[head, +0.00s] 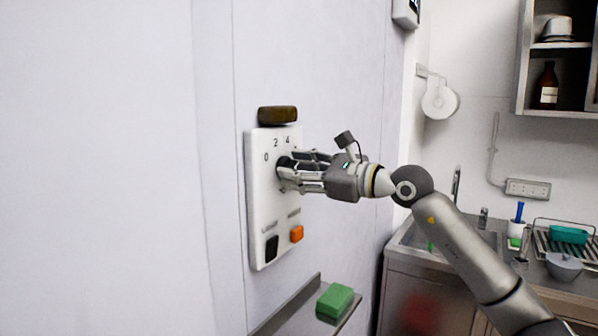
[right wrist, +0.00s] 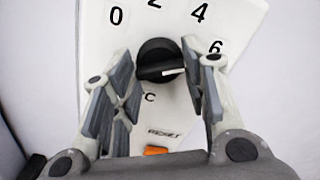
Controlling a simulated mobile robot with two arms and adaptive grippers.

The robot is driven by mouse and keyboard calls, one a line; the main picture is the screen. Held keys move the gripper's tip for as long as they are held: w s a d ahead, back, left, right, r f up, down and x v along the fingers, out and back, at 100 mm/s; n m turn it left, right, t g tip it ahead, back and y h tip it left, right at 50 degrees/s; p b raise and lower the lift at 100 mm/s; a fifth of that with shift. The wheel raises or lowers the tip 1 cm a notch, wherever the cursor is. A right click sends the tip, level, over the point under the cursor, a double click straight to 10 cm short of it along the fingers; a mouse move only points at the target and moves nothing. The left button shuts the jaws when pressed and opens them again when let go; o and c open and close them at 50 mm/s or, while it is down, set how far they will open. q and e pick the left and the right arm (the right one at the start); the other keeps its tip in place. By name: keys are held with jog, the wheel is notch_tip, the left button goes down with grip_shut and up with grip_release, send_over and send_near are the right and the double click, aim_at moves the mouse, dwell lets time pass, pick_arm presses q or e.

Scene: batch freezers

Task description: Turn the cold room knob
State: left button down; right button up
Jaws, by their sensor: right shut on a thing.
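The cold room knob (right wrist: 155,55) is a black round dial on a white control panel (head: 258,215) fixed to the pale wall. Its white mark points to the right, toward the side of the 6, in the right wrist view. The numbers 0, 2, 4 and 6 curve above it. My right gripper (head: 287,174) reaches in from the right and is shut on the knob, with one finger on each side of it. In the head view the fingers hide most of the knob (head: 282,164). My left gripper is not in view.
A dark brown block (head: 277,115) sits at the panel's top. Black (head: 271,248) and orange (head: 296,234) switches are low on it. Below, a metal shelf (head: 290,318) holds a green block (head: 335,300). A sink counter (head: 400,250) stands at right.

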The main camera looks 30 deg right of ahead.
dwell(0.3)
jog(key=o, duration=1)
jog(key=v, duration=1.2)
jog(key=shift+d+f, duration=0.1)
dwell(0.4)
